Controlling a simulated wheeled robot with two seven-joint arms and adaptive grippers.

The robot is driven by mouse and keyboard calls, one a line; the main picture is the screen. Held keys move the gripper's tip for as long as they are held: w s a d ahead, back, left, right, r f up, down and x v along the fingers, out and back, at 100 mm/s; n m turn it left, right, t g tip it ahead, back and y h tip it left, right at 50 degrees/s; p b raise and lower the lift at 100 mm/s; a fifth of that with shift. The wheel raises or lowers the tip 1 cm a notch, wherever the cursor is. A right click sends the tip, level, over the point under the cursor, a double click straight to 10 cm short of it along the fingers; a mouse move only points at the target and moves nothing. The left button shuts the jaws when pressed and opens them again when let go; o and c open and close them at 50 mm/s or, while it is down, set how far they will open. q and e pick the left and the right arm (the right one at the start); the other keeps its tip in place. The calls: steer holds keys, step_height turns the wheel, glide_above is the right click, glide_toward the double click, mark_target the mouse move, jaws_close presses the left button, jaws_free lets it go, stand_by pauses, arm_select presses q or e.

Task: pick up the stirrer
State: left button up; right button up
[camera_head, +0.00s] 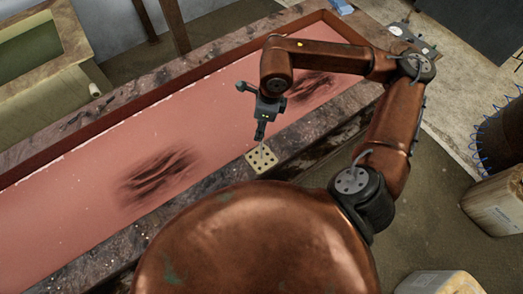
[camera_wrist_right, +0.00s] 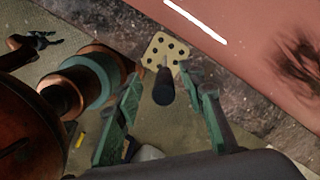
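The stirrer (camera_wrist_right: 164,88) shows in the right wrist view as a dark round handle seen nearly end-on. Its thin pale shaft points down to a beige block with dark holes (camera_wrist_right: 159,61); the exact seat is hard to make out. The block also shows in the head view (camera_head: 256,163), on the stone ledge. My right gripper (camera_wrist_right: 163,78) is open, with its green fingers on either side of the handle and a gap on both sides. In the head view my right gripper (camera_head: 261,128) points down just above the block. A dark shape like my left gripper (camera_wrist_right: 36,40) shows small at the upper left.
A long pink-bottomed trough (camera_head: 90,165) with dark smudges runs behind the block. Its raised brown wall lies on the far side. The stone ledge (camera_head: 325,143) is narrow beside the block.

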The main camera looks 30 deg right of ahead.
steer(key=p, duration=0.1)
glide_above(261, 143)
steer(key=w, duration=0.1)
steer(key=shift+a+f, duration=0.15)
steer(key=shift+f, duration=1.9)
steer(key=shift+c, duration=0.3)
jaws_close()
